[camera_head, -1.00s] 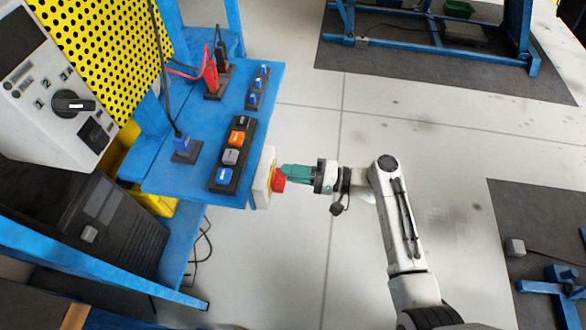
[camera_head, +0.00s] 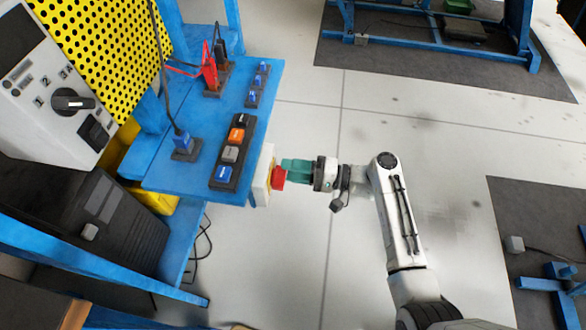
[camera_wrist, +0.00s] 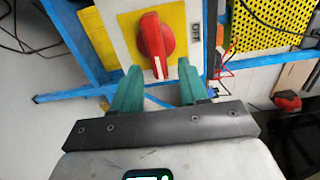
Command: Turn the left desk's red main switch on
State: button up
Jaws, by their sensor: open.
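The red main switch (camera_head: 278,178) is a rotary knob on a yellow plate (camera_wrist: 180,22) on a pale box (camera_head: 262,176) at the front edge of the left blue desk. In the wrist view the red knob (camera_wrist: 153,40) stands nearly upright in the picture, with its lower end near the fingertips. An OFF label (camera_wrist: 195,33) is to its right. My gripper (camera_head: 285,172) is at the knob from the right. Its two teal fingers (camera_wrist: 159,72) are open, one on each side of the knob's lower end. Whether they touch it cannot be told.
The blue desk (camera_head: 200,180) carries a button strip (camera_head: 233,152), a blue plug-like block (camera_head: 184,146) and red leads (camera_head: 208,66). A grey control box (camera_head: 50,90) stands at left. The floor (camera_head: 300,260) right of the desk is clear around my arm.

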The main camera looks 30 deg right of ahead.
jog(key=v, duration=1.1)
dwell(0.4)
